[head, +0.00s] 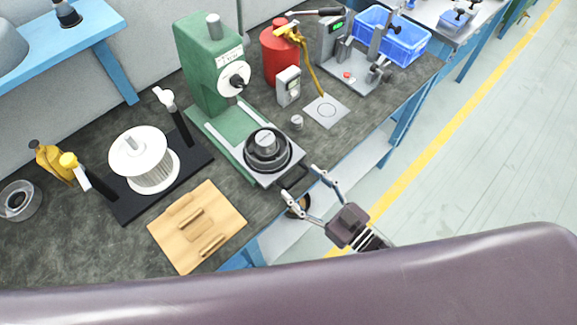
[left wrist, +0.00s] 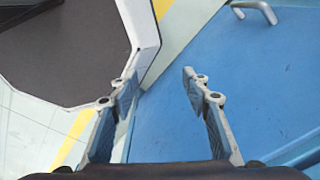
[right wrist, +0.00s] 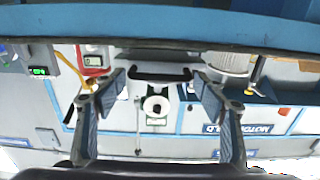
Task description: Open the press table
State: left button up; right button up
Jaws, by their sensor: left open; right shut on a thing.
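The green press (head: 208,62) stands on the dark bench, with a grey press table (head: 262,179) at its base. A round black dish with a grey metal part sits on the table. A dark handle (head: 293,178) is on the table's front edge; it also shows in the right wrist view (right wrist: 160,76). My right gripper (head: 301,183) is at the bench's front edge, its fingers wide apart, one at each end of the handle, shut on it. My left gripper (left wrist: 160,82) is open and empty above a blue surface; it is not in the head view.
A wooden board (head: 226,199) and a white spool (head: 141,158) on a black base lie left of the press. A red canister (head: 279,58), a square plate (head: 326,111) and a blue bin (head: 398,45) are to its right. Free floor lies in front.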

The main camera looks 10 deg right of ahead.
jog(key=shift+s+d, duration=0.25)
jog(key=o, duration=1.7)
jog(key=v, duration=1.2)
